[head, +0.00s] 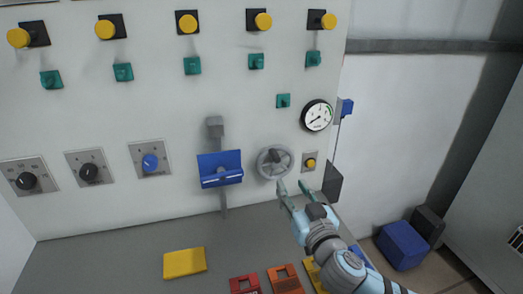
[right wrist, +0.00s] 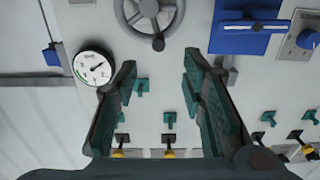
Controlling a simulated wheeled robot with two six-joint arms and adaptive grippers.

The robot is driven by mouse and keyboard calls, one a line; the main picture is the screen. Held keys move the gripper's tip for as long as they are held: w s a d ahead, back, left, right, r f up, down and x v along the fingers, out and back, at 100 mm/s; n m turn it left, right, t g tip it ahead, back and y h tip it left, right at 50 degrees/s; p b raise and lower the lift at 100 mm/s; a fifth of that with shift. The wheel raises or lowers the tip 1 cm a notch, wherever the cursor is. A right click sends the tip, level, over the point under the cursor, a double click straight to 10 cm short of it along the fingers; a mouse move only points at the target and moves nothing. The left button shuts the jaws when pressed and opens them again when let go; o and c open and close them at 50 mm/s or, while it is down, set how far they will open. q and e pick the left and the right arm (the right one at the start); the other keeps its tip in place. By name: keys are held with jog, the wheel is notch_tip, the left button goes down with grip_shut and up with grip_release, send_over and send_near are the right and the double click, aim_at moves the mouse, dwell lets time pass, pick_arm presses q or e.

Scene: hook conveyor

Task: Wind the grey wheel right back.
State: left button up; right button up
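The grey wheel (head: 275,161) is a spoked handwheel on the panel face, between the blue tray-like holder and a small yellow button. In the right wrist view, which is turned upside down, the wheel (right wrist: 146,14) is partly cut off by the top edge. A dark round knob (right wrist: 158,43) shows on its rim. My right gripper (head: 292,186) is just below and slightly right of the wheel, in front of the panel. In the right wrist view its fingers (right wrist: 160,62) are spread apart with nothing between them. It appears apart from the wheel. My left gripper is not in view.
A pressure gauge (head: 316,116) sits up and right of the wheel. The blue holder (head: 220,169) is close on its left, and a yellow button (head: 310,163) on its right. A yellow block (head: 185,263) lies on the grey counter (head: 120,255).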

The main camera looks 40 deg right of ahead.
aim_at(277, 161)
jog(key=x, duration=0.4)
jog(key=r+x, duration=0.1)
jog(key=x, duration=0.1)
jog(key=shift+w+d+r, duration=0.1)
jog(key=shift+w+d, duration=0.2)
jog(key=shift+d, duration=0.05)
jog(key=x, duration=0.6)
jog(key=shift+w+a+f, duration=0.1)
jog(key=shift+w+f, duration=0.05)
jog(key=shift+f, duration=0.1)
jog(key=shift+w, duration=0.35)
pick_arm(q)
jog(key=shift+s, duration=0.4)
pick_arm(e)
jog(key=shift+r, duration=0.1)
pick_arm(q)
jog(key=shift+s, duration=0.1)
pick_arm(e)
jog(key=shift+s, duration=0.1)
jog(key=shift+c, duration=0.4)
